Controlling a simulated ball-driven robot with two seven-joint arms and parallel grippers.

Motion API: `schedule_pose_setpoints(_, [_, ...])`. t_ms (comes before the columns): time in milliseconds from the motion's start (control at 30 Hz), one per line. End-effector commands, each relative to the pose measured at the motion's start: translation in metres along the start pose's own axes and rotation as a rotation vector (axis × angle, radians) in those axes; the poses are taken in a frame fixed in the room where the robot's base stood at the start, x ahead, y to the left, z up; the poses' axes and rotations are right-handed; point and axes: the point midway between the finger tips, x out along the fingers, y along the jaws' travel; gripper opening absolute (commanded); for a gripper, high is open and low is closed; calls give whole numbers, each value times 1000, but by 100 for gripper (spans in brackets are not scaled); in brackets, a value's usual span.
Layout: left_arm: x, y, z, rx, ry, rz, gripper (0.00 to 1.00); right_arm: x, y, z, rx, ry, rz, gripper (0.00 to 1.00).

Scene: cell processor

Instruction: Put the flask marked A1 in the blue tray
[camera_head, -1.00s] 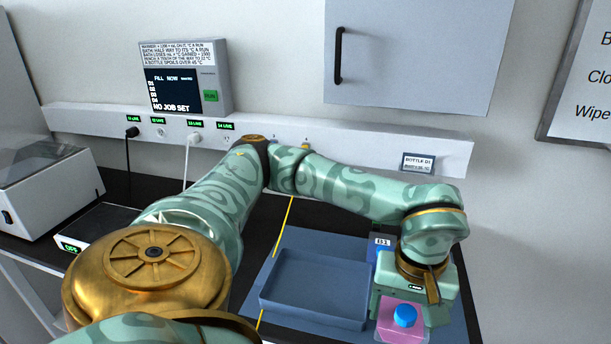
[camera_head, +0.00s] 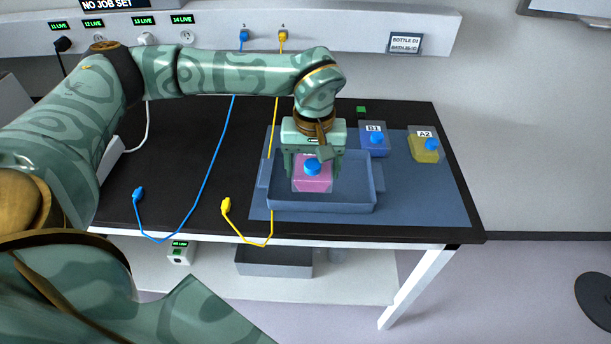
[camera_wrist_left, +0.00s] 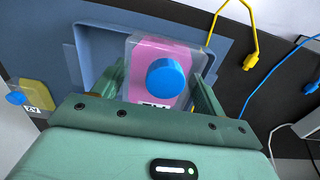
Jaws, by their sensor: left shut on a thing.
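A flask with pink contents and a blue cap (camera_head: 312,178) is held between the fingers of my left gripper (camera_head: 312,170), over the left part of the blue tray (camera_head: 335,201). It also shows in the left wrist view (camera_wrist_left: 158,62), upright between the two fingers, with its label mostly hidden by the gripper body. I cannot read the mark, nor tell whether the flask's base touches the tray floor. The tray lies on a blue mat (camera_head: 430,196) on the black bench. My right gripper is not in view.
Flask B1 or similar, blue (camera_head: 373,139), and yellow flask A2 (camera_head: 426,147) stand right of the tray on the mat. A blue cable (camera_head: 139,196) and a yellow cable (camera_head: 229,207) lie to the left. A grey bin (camera_head: 275,262) sits on the shelf below.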

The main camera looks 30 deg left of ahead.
Motion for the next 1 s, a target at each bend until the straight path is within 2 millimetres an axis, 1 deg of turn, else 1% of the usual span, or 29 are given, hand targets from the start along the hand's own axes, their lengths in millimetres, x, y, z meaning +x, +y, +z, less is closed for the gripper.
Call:
schedule_pose_setpoints(33, [16, -2, -9, -3, -4, -2, 31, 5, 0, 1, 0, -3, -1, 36])
schedule_pose_setpoints(100, [30, -5, -20, -3, -4, -3, 31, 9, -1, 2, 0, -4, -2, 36])
schedule_pose_setpoints(233, [46, -9, -34, 0, -2, -1, 31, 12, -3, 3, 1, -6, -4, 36])
schedule_pose_setpoints(367, [51, -10, -40, 0, -1, 1, 31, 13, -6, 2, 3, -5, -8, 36])
schedule_pose_setpoints(467, [60, -12, -46, -1, -2, -1, 31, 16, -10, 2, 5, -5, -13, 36])
schedule_pose_setpoints(600, [86, -12, -45, 2, -4, -2, 31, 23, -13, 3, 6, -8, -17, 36])
schedule_pose_setpoints(633, [89, -12, -45, 2, -4, -2, 31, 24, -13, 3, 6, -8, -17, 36])
schedule_pose_setpoints(1000, [92, -12, -46, 2, -1, 0, 31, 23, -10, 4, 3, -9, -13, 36])
